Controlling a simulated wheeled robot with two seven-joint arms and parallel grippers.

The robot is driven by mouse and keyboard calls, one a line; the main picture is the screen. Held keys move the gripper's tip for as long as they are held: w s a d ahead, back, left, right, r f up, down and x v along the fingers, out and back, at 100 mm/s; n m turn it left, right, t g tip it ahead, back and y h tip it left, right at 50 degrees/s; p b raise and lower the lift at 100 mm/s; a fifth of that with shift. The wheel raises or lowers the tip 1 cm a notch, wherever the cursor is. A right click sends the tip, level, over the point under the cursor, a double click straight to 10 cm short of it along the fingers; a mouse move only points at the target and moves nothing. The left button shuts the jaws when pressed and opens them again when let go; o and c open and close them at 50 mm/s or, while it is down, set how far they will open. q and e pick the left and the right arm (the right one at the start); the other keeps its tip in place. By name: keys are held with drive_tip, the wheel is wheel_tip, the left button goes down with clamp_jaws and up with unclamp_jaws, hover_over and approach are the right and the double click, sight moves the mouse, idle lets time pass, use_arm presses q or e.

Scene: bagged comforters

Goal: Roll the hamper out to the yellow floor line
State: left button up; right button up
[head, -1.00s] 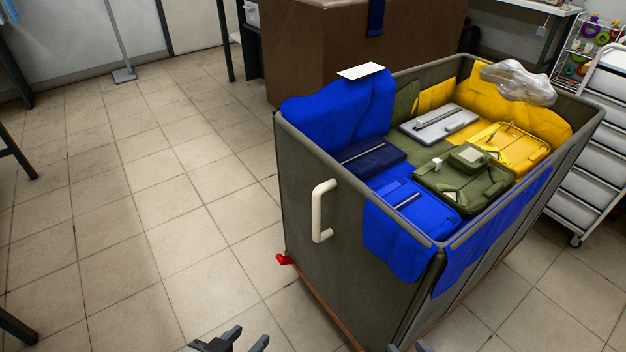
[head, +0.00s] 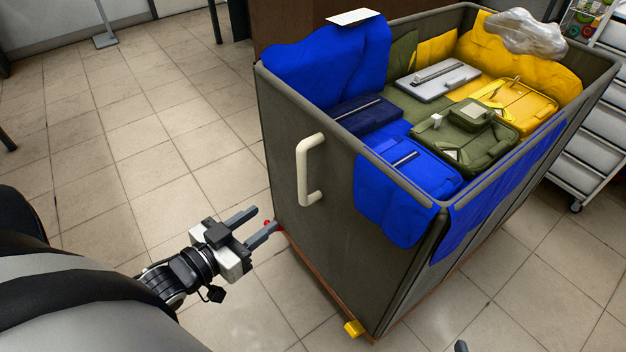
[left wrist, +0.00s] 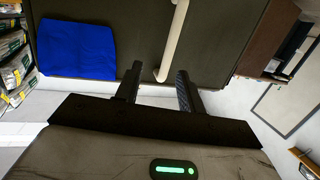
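The hamper (head: 340,240) is a tall grey-green box in the head view, filled with blue, green and yellow bags. A cream upright handle (head: 304,170) is on its near left face. My left gripper (head: 262,221) is open and empty, below and left of the handle. In the left wrist view the handle (left wrist: 172,40) shows beyond and between the spread fingers (left wrist: 157,86), not gripped. A small dark tip at the bottom edge (head: 461,346) may be my right gripper; its state is hidden. No yellow floor line is visible.
A yellow pedal (head: 354,328) sticks out at the hamper's near lower corner. A red part (head: 267,222) shows behind my left fingers. A white drawer cart (head: 590,140) stands close on the right. Tiled floor (head: 110,170) is clear to the left.

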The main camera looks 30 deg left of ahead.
sight(298, 168)
use_arm(q)
drive_tip(key=shift+m+t+h, duration=0.3)
drive_tip(key=shift+t+h, duration=0.1)
drive_tip(key=shift+t, duration=0.3)
drive_tip(key=w, duration=0.5)
drive_tip(key=w+r+b, duration=0.1)
drive_tip(key=w, duration=0.4)
drive_tip(key=w+b, duration=0.1)
drive_tip(key=w, duration=0.4)
drive_tip(key=shift+a+r, duration=0.15)
drive_tip(key=shift+r, duration=0.1)
drive_tip(key=shift+w+b, duration=0.3)
drive_tip(key=shift+w, duration=0.25)
clamp_jaws()
